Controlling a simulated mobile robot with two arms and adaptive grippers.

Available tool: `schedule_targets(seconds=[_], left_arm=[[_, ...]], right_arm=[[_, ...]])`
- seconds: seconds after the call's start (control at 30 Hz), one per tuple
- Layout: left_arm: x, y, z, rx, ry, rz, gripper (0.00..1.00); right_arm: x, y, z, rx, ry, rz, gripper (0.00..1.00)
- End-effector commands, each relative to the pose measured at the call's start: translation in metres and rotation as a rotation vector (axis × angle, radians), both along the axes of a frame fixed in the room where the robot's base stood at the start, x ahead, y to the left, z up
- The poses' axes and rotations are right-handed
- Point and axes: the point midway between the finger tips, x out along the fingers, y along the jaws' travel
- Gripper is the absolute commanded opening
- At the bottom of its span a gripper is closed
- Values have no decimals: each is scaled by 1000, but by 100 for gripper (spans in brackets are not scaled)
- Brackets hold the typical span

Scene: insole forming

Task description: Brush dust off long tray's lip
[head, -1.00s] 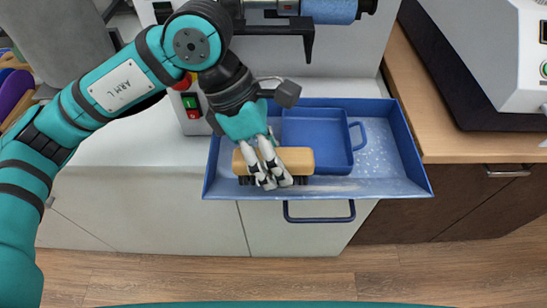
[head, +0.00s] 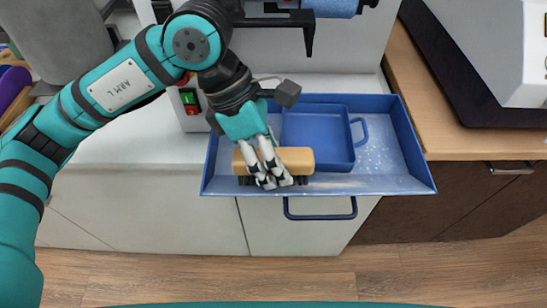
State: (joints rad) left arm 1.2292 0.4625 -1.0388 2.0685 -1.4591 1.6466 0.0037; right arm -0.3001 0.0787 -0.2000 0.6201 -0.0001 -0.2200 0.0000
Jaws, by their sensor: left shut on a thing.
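The long blue tray (head: 400,165) sticks out from the white machine's front, with its lip along the near edge. Pale dust specks show on its floor at the right and whitish marks lie along the lip. My left gripper (head: 271,178) is shut on a brush with a wooden back (head: 298,159) and dark bristles. The brush lies lengthwise along the lip at the tray's left part. Whether the bristles touch the lip is hard to tell. My right gripper is not in view.
A smaller blue pan (head: 318,138) with a side handle sits inside the tray, just behind the brush. A dark blue handle (head: 320,215) hangs below the tray. A wooden counter (head: 450,145) stands at the right. Red and green switches (head: 190,103) are at the left.

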Motion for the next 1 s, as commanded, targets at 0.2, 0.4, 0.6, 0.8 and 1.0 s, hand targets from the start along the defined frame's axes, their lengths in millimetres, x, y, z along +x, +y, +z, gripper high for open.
schedule_targets(seconds=[0.2,0.4,0.6,0.8,1.0], left_arm=[[0,0,-2,0,0,0,0],[0,-9,-3,-1,0,-1,0],[0,-25,-2,0,-1,-2,0],[0,-32,-1,-1,0,-1,0],[0,-43,-3,-1,-2,-1,0]], right_arm=[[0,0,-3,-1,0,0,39],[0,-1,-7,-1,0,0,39],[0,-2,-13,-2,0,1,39],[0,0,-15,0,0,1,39],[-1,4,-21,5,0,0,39]])
